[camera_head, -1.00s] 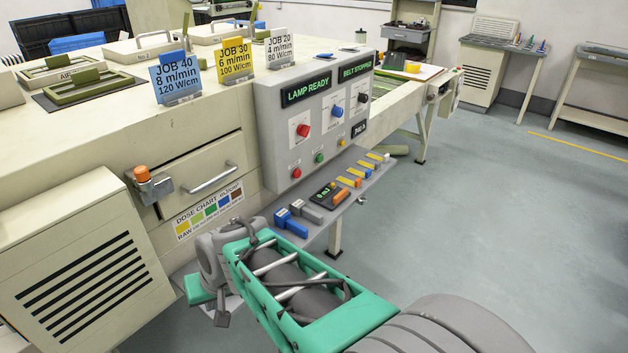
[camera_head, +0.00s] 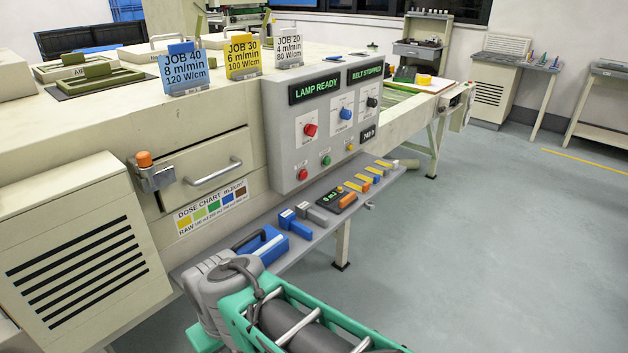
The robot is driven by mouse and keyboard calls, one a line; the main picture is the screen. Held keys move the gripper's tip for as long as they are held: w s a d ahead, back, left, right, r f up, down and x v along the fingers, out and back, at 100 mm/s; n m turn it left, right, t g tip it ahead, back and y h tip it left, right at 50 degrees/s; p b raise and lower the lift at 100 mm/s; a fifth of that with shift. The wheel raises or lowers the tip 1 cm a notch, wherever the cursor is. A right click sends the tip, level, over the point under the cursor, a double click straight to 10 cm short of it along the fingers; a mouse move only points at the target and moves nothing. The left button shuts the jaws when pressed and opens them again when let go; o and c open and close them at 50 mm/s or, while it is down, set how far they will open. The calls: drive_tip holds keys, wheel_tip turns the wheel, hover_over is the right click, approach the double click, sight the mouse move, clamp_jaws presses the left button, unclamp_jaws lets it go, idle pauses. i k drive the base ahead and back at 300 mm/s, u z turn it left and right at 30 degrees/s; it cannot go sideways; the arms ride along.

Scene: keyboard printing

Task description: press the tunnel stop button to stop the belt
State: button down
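The control panel (camera_head: 322,125) stands at the side of the cream tunnel machine. Its lower row has a red button (camera_head: 303,174), a green button (camera_head: 326,160) and a small yellow one (camera_head: 350,147). Above are a larger red knob (camera_head: 310,129), a blue knob (camera_head: 346,113) and a black knob (camera_head: 372,102). The small labels are too blurred to read. One display (camera_head: 316,88) reads LAMP READY, the other (camera_head: 366,72) BELT STOPPED. My arm is at the bottom, below and in front of the panel, touching no button. My gripper's fingertips cannot be seen.
A grey shelf (camera_head: 320,226) under the panel holds a blue handled item (camera_head: 262,244), a meter (camera_head: 334,199) and several small tools. A drawer handle (camera_head: 212,173) and an orange-capped bracket (camera_head: 150,172) stick out at left. The floor at right is clear.

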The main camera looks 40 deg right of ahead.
sight(302, 175)
drive_tip(key=k, duration=1.25)
drive_tip(key=z, duration=0.6)
drive_tip(key=i, duration=1.5)
drive_tip(key=u, duration=0.7)
